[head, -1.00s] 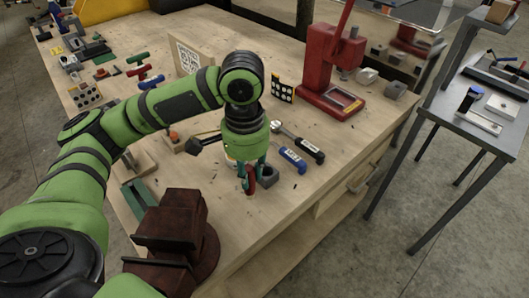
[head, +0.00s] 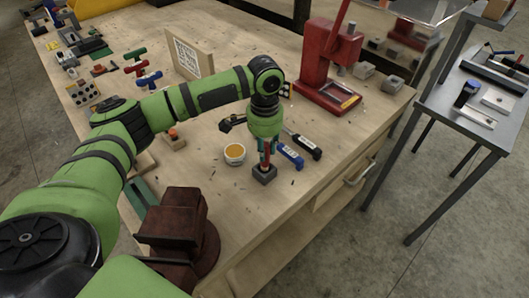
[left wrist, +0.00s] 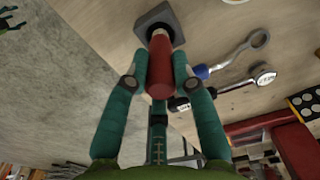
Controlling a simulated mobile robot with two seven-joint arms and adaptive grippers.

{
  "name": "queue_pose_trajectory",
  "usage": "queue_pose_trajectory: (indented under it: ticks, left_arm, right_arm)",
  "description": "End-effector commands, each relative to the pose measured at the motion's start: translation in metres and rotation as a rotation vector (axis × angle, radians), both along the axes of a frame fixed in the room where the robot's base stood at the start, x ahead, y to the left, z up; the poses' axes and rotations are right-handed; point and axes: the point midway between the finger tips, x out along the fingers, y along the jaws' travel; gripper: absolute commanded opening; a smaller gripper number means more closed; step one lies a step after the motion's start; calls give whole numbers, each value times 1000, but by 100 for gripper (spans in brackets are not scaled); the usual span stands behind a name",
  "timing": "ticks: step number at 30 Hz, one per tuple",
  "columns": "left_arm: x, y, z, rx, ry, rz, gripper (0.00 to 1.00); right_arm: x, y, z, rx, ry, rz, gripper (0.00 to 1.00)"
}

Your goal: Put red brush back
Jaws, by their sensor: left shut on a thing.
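My left gripper (head: 265,156) is shut on the red brush (head: 267,147), which it holds roughly upright. The brush's red handle (left wrist: 160,70) sits between the two teal fingers in the left wrist view. A small dark grey square holder (head: 264,175) stands on the bench directly under the brush. In the left wrist view the brush's far end lines up with the opening of the holder (left wrist: 172,16). I cannot tell how deep it is in. My right gripper is not in view.
A white cup with orange contents (head: 234,154) stands left of the holder. A blue-handled tool (head: 291,156) and a black-handled tool (head: 307,146) lie close on the right. A dark red vise (head: 175,230) is at the front left; a red press (head: 330,65) stands behind.

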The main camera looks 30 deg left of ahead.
Motion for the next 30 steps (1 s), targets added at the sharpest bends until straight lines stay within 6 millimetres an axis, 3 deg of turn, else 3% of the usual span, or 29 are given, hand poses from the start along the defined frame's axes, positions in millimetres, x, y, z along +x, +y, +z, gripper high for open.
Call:
queue_pose_trajectory:
  ticks: [6,18,19,20,30]
  left_arm:
    - [-1,0,-27,1,3,-1,4]
    - [-1,0,-32,1,3,0,4]
    - [-1,0,-32,2,2,0,38]
    - [-1,0,-32,2,2,0,50]
    - [-1,0,-31,1,1,0,50]
  right_arm:
    - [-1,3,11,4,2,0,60]
    - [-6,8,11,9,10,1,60]
    - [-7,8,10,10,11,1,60]
    - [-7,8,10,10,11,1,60]
    - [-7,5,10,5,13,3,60]
